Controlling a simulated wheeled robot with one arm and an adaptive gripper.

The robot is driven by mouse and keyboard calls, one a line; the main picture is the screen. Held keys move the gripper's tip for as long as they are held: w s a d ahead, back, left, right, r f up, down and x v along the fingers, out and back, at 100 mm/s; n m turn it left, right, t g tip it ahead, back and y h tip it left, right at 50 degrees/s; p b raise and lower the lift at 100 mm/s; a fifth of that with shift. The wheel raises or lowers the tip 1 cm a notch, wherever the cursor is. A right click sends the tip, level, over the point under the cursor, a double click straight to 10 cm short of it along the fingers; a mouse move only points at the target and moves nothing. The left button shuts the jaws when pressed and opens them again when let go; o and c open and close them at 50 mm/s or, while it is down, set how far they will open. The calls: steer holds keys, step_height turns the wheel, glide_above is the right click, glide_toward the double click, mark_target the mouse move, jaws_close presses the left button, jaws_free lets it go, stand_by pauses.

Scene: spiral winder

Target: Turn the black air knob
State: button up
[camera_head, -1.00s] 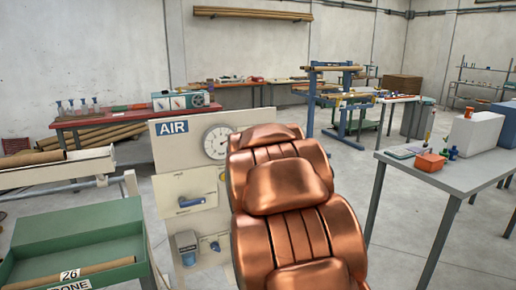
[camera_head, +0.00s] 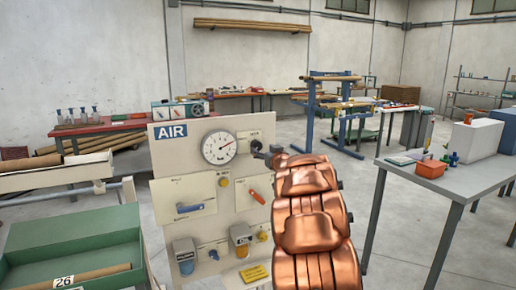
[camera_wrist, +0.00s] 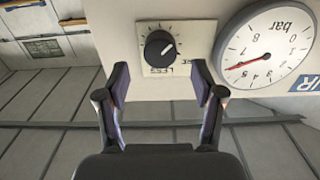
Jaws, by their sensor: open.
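The black air knob (camera_wrist: 160,49) shows in the wrist view as a round knob with a white pointer line, on a pale square plate with a printed scale. My gripper (camera_wrist: 160,80) is open and empty. Its two fingers stand to the left and right below the knob in that view, apart from it. In the head view my gripper (camera_head: 264,153) is at the upper right of the AIR panel (camera_head: 171,160), where it and the arm hide part of the knob area.
A round bar gauge (camera_head: 219,147) sits left of the knob in the head view. Below are a blue lever (camera_head: 190,208), a red lever (camera_head: 256,196) and filter units (camera_head: 184,254). A grey table (camera_head: 450,184) stands to the right and a green tray (camera_head: 70,245) to the left.

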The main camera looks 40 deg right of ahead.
mark_target(258, 147)
steer(key=shift+x, duration=2.5)
steer(key=c, duration=1.1)
steer(key=shift+c, duration=0.2)
steer(key=shift+n, duration=0.3)
